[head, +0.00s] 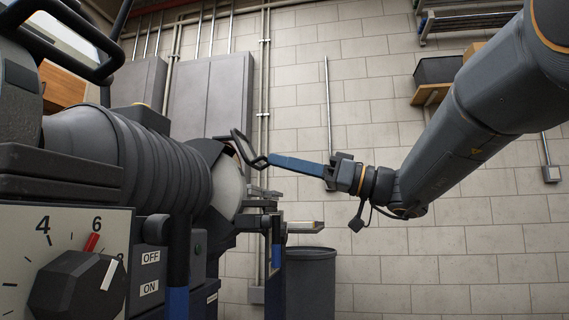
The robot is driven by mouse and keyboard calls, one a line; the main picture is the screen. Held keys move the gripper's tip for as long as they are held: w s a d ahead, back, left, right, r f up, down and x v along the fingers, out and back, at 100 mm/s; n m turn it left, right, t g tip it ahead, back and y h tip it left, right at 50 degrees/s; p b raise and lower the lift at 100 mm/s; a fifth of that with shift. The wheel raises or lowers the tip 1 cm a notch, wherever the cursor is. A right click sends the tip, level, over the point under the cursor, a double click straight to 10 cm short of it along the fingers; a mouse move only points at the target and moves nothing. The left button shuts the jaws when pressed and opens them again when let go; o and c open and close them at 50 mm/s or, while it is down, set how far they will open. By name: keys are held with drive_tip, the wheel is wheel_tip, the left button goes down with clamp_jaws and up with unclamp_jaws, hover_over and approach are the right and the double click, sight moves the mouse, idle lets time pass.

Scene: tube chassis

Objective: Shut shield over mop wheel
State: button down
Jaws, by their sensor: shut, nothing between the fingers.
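The mop wheel (227,190) shows as a pale, rounded disc at the right end of the dark ribbed housing, left of centre. The shield (205,150) appears as a dark curved cover around the top of the wheel, and much of the wheel's face is in view below it. A dark loop handle (240,147) stands out from the shield to the right. My gripper (271,160) comes in from the right with its long blue fingers pointing left. The fingers are shut with nothing between them. Their tips are at the handle's right end; whether they touch it, I cannot tell.
A control panel with a dial (78,288) and OFF and ON labels fills the lower left. A dark bin (311,285) stands on the floor beyond the machine. Grey cabinets (212,98) and pipes line the wall. The space below my arm is clear.

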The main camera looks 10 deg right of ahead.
drive_tip(key=p+v, duration=0.2)
drive_tip(key=v, duration=0.9)
drive_tip(key=shift+d+f, duration=0.25)
drive_tip(key=shift+d, duration=0.05)
drive_tip(key=shift+w+f, duration=0.1)
